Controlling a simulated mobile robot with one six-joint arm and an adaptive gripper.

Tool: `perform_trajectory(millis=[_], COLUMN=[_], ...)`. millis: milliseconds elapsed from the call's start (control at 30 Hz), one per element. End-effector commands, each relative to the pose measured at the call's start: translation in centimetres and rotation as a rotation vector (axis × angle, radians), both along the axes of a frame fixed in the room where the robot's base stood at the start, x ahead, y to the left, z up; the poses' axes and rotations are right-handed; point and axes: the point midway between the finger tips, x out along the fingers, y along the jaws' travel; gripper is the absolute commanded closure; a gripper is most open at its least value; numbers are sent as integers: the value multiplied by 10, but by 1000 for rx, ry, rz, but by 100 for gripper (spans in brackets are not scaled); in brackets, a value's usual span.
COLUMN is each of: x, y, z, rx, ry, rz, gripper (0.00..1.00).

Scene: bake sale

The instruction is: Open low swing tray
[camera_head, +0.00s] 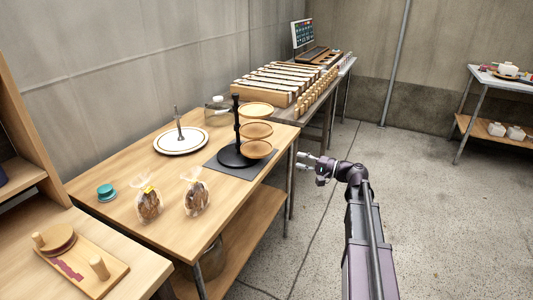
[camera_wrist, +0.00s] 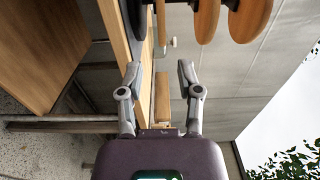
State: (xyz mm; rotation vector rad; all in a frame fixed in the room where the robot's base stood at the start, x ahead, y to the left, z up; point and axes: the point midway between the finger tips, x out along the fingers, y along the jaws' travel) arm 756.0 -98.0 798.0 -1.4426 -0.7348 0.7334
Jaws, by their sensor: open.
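A tiered stand with a black post (camera_head: 237,122) and a round black base stands on a grey mat near the table's right edge. The low swing tray (camera_head: 258,150) is a round wooden tray, the lowest of three. The middle tray (camera_head: 256,130) and top tray (camera_head: 256,110) sit above it. All three point to the right of the post. My gripper (camera_head: 303,161) is right of the low tray, apart from it. In the wrist view my gripper (camera_wrist: 159,68) is open and empty, with a sideways view of the trays (camera_wrist: 207,20) at the top.
The wooden table (camera_head: 130,180) also holds a white cake plate with a spike (camera_head: 181,141), two bagged baked goods (camera_head: 197,198) and a teal-topped item (camera_head: 106,192). A wooden crate (camera_head: 262,97) stands behind. The floor to the right is clear.

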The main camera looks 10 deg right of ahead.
Motion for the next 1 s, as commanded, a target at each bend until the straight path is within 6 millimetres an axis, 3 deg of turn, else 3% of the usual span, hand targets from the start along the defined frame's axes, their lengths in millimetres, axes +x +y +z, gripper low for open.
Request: perform_trajectory(millis=[367, 1000], x=[12, 65], y=[16, 89], z=[0, 0], rx=[-1, -1], ry=[1, 1], rz=[1, 2], gripper=[54, 54])
